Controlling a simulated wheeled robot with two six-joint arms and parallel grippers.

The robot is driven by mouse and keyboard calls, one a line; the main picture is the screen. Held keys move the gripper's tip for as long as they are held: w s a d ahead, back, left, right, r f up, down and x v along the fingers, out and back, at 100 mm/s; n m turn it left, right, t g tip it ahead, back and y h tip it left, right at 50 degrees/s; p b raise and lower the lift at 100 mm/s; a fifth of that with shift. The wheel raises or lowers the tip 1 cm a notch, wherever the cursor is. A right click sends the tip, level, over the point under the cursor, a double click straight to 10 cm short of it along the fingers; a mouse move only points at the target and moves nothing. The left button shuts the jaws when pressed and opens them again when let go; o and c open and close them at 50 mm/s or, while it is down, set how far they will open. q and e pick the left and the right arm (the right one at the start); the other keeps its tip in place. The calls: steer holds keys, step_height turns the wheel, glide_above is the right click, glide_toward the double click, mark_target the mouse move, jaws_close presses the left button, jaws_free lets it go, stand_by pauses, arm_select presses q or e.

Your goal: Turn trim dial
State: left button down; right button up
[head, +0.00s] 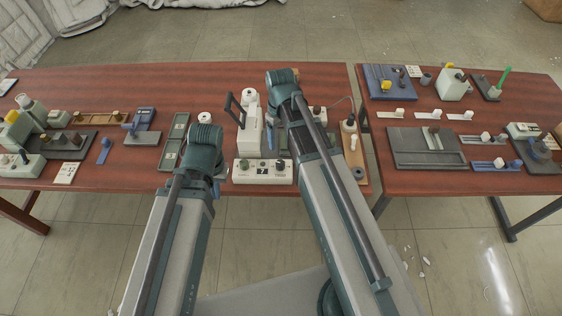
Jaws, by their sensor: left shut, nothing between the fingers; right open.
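A pale control box (262,181) stands at the front edge of the left table, between my two arms. It has a small display reading what looks like 7, a green knob (244,164) on its left and a dark knob (280,165) on its right. I cannot tell which knob is the trim dial; no label is legible. My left arm ends in a teal joint just left of the box. My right arm reaches over the table to the right of it. Both grippers' fingers are hidden by my own arm links.
A white device with a dark lever (249,135) stands behind the box. A green tray (173,142) lies to the left, near a blue device (143,127). A wooden-based fixture (352,150) is at the right edge. A second table (420,177) with several fixtures stands to the right.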

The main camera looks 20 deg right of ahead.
mark_target(280, 163)
step_height(280, 163, down, 13)
steer(key=b, duration=1.2)
steer(key=shift+r, duration=0.1)
jaws_close()
